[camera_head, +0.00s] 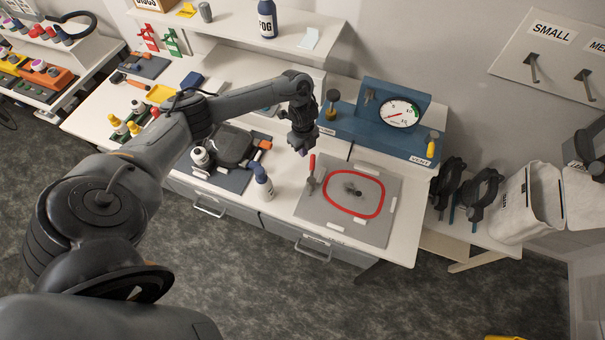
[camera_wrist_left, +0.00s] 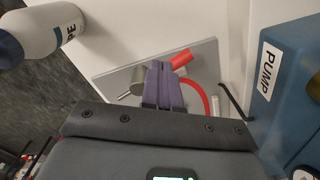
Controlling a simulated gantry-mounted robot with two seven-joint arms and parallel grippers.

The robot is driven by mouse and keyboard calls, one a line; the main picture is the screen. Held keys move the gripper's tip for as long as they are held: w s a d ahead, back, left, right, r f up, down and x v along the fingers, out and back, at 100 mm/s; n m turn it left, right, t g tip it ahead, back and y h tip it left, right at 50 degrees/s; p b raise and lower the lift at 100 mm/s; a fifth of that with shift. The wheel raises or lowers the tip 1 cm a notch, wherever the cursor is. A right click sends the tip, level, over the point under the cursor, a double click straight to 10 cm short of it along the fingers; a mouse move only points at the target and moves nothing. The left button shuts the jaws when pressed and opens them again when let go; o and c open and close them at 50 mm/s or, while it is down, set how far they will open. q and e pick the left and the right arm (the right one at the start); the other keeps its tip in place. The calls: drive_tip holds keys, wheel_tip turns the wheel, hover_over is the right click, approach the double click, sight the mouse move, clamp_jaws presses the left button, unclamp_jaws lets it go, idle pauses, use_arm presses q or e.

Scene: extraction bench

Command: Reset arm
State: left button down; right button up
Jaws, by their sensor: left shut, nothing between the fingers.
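My left arm reaches in from the left in the head view, and its gripper (camera_head: 302,150) hangs over the bench, left of the blue pump unit. In the left wrist view the purple fingers of my left gripper (camera_wrist_left: 163,70) are together, with nothing held between them. Behind the fingertips lies a grey plate (camera_head: 313,212) with a red ring (camera_head: 381,200) on it; a red-handled tool (camera_head: 312,174) is at its left side. The fingers partly hide the tool and the ring in the wrist view. My right gripper does not show.
The blue pump unit (camera_head: 349,124) with a gauge (camera_head: 398,113) stands close right of the gripper. A white bottle (camera_head: 263,186) stands left of the plate, and it is at upper left in the wrist view (camera_wrist_left: 36,33). Dark clamps (camera_head: 480,190) stand at right.

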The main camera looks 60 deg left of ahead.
use_arm(q)
drive_tip(key=s+d+n+t+h+p, duration=0.25)
drive_tip(key=d+t, duration=0.25)
drive_tip(key=d, duration=2.2)
drive_tip(key=s+d+r+n+y+p, duration=0.2)
drive_tip(key=s+d+r+n, duration=0.1)
drive_tip(key=s+r+n, duration=0.4)
drive_tip(key=s+a+r+n, duration=0.2)
drive_tip(key=s+r, duration=0.2)
drive_tip(key=s, duration=0.1)
drive_tip(key=s+a+r+n+g+p, duration=0.1)
drive_tip(key=s+a+r+n, duration=0.2)
drive_tip(key=s, duration=0.1)
drive_tip(key=shift+s+a+r+n, duration=0.15)
drive_tip(key=shift+s+r+n, duration=0.2)
